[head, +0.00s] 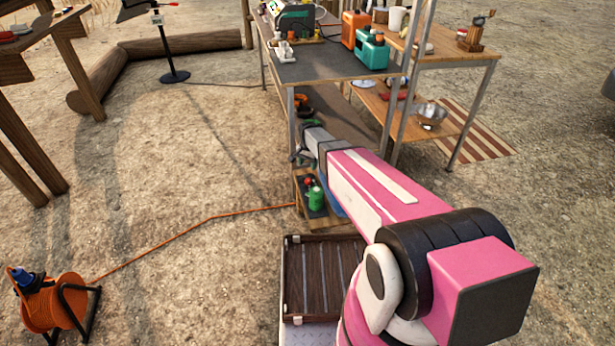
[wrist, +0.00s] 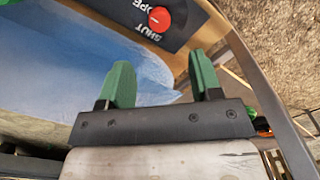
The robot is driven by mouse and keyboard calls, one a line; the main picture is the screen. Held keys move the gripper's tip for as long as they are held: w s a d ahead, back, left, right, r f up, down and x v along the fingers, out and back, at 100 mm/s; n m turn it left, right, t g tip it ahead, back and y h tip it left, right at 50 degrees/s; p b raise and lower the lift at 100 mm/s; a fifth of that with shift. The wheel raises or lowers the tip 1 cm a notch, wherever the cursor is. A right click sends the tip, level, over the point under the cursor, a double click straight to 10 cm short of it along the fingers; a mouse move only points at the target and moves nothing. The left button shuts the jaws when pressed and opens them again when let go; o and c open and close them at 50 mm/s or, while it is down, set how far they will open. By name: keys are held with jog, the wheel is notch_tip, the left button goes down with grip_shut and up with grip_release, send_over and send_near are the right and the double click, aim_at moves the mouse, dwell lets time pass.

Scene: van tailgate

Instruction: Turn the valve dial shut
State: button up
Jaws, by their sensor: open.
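The valve dial (wrist: 159,18) is a small round red knob on a dark panel (wrist: 178,12) with white lettering, "SHUT" and part of "OPEN". It lies near the top of the wrist view. A small pale mark shows on the knob, but I cannot tell its setting for sure. My gripper (wrist: 162,80) has two green fingers spread apart, empty, and apart from the dial. In the head view my gripper is small and partly hidden by my arm.
A blue surface (wrist: 70,55) lies beside the panel. A metal post (wrist: 270,90) runs close on the right in the wrist view. The workbench (head: 330,68) stands behind the stand. An orange cable (head: 200,228) runs to a reel (head: 55,305). Open ground lies left.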

aim_at(308, 180)
notch_tip(308, 180, down, 10)
jog(key=shift+r, duration=0.1)
dwell(0.4)
jog(key=c, duration=0.9)
